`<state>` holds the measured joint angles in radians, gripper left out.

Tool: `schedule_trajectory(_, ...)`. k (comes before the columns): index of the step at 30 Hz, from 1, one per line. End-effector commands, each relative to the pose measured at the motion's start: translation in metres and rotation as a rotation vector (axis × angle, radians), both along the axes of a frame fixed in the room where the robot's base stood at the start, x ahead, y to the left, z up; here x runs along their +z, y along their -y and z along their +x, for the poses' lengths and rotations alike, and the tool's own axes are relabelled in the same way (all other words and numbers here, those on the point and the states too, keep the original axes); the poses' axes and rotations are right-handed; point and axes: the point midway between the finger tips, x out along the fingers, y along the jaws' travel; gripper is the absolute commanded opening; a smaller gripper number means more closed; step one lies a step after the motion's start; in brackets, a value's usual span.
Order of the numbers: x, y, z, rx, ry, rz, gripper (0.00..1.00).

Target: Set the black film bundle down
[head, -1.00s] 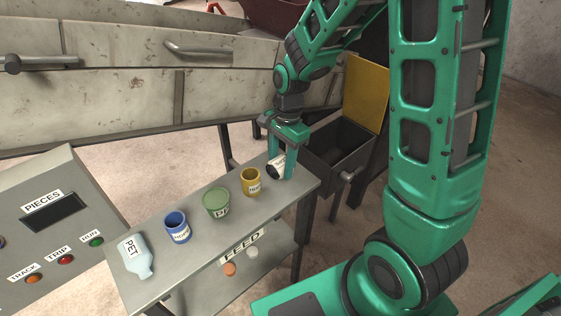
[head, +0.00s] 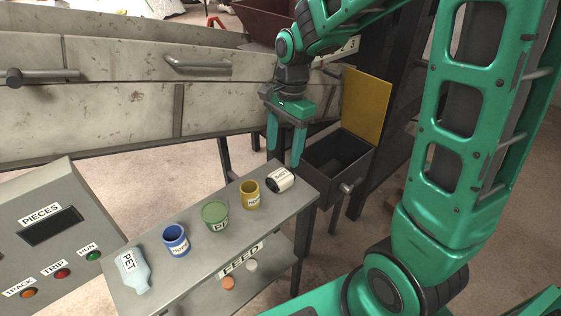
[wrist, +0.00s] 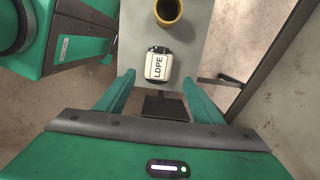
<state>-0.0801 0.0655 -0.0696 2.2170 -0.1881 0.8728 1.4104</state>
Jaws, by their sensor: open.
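The black film bundle (head: 281,180), a black roll with a white band marked LDPE, lies on its side at the right end of the feed table's top shelf (head: 226,246). It also shows in the wrist view (wrist: 158,66), just beyond my fingertips, with nothing touching it. My gripper (head: 284,161) is open and empty, above and behind the bundle toward the conveyor side. In the wrist view its fingers (wrist: 157,82) are spread wide on either side, apart from the bundle.
Left of the bundle stand a yellow cup (head: 250,195), a green cup (head: 215,216), a blue cup (head: 176,241) and a PET bottle (head: 131,270). An open dark bin (head: 335,165) with a yellow lid (head: 362,107) is at right. A control panel (head: 48,240) stands at left.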

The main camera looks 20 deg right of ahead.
Motion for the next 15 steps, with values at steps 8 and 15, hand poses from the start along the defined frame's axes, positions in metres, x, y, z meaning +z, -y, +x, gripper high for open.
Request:
schedule_trajectory(8, 0.023, 0.003, 0.001, -0.001, 0.001, -0.001, 0.62)
schedule_trajectory(15, 0.028, 0.013, -0.006, 0.019, 0.008, -0.006, 0.62)
